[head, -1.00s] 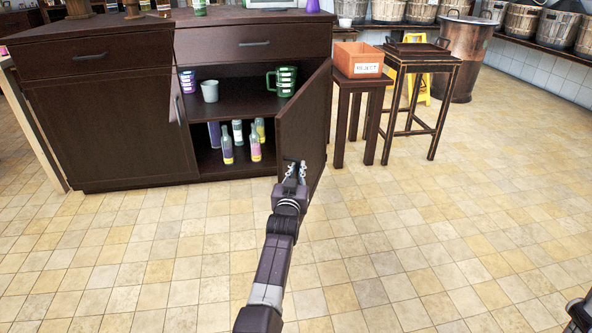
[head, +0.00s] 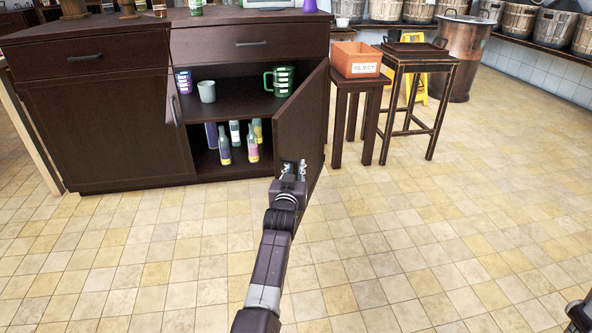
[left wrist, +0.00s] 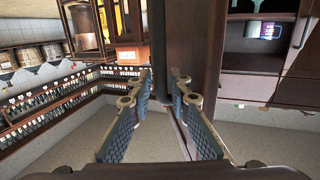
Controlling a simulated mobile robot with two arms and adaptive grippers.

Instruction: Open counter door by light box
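The dark brown counter door (head: 300,125) stands swung wide open on its right-hand hinge side, showing the shelves inside. My left gripper (head: 293,171) is at the lower part of the door, by its inner face. In the left wrist view, the fingers of the left gripper (left wrist: 162,85) are spread apart, with the dark door (left wrist: 182,45) ahead between and beside the tips. I cannot tell whether they touch it. A pale box (head: 268,4), cut off by the top edge, sits on the counter top above. Only a piece of my right arm's end shows at the bottom right corner.
Inside the cabinet are a grey cup (head: 207,91), a green mug (head: 279,81) and several bottles (head: 252,146). A small dark stool bears the orange reject box (head: 356,59) right of the door; a taller stand (head: 417,61) is beside it. The tiled floor in front is clear.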

